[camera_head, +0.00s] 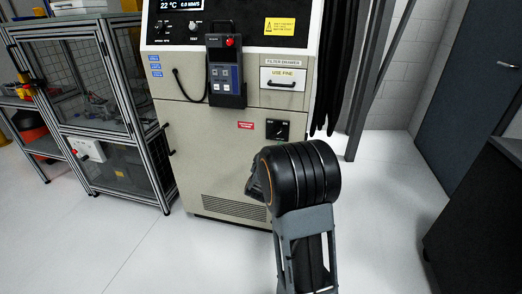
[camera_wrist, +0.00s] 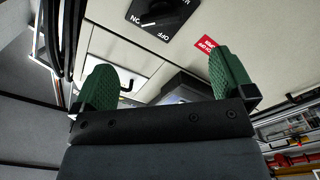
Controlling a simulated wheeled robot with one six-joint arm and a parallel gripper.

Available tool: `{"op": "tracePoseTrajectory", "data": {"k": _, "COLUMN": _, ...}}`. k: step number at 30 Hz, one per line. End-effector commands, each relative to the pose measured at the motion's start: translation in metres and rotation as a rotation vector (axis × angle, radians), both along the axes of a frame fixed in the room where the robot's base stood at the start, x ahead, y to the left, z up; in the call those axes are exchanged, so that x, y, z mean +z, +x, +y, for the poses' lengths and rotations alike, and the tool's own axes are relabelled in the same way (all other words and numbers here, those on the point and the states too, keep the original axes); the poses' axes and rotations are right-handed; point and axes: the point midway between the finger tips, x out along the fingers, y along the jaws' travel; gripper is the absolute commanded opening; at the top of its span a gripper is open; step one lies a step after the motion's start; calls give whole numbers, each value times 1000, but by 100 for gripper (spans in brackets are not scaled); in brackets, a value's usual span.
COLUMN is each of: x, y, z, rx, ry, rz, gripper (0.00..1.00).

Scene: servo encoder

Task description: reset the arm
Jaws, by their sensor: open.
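My gripper (camera_wrist: 163,62) shows in the wrist view with its two green ribbed fingers wide apart and nothing between them. In the head view my black arm stands in front of the beige cabinet (camera_head: 205,125), and the gripper is hidden behind the arm. A black rotary switch (camera_head: 277,130) sits on the cabinet front, just above the arm in the head view. In the wrist view the switch (camera_wrist: 165,12) appears upside down at the top edge, partly cut off, with ON and OFF marks. It is beyond the fingers, and no contact shows.
A filter drawer (camera_head: 282,78) and a hanging pendant with a red button (camera_head: 225,70) are higher on the cabinet. A red label (camera_head: 245,125) is left of the switch. A mesh-sided frame (camera_head: 95,100) stands left, a dark cabinet (camera_head: 480,220) right. The floor between is clear.

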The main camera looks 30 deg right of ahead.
Motion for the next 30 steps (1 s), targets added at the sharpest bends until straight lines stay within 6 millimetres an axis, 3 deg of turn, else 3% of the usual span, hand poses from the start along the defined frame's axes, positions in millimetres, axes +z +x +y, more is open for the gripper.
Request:
{"op": "tracePoseTrajectory", "data": {"k": 6, "x": 2, "y": 0, "z": 1, "rx": 4, "ry": 4, "rz": -1, "gripper": 100}}
{"op": "tracePoseTrajectory", "data": {"k": 10, "x": 25, "y": 3, "z": 16, "rx": 67, "ry": 68, "rz": 3, "gripper": 100}}
{"op": "tracePoseTrajectory", "data": {"k": 14, "x": 73, "y": 3, "z": 60, "rx": 220, "ry": 252, "rz": 40, "gripper": 100}}
{"op": "tracePoseTrajectory", "data": {"k": 17, "x": 115, "y": -12, "z": 107, "rx": 349, "ry": 443, "rz": 121, "gripper": 100}}
{"op": "tracePoseTrajectory", "data": {"k": 21, "x": 160, "y": -57, "z": 168, "rx": 449, "ry": 691, "rz": 306, "gripper": 100}}
{"op": "tracePoseTrajectory", "data": {"k": 24, "x": 186, "y": -100, "z": 199, "rx": 455, "ry": 829, "rz": 454, "gripper": 100}}
{"op": "tracePoseTrajectory", "data": {"k": 30, "x": 220, "y": -182, "z": 225, "rx": 338, "ry": 986, "rz": 698, "gripper": 100}}
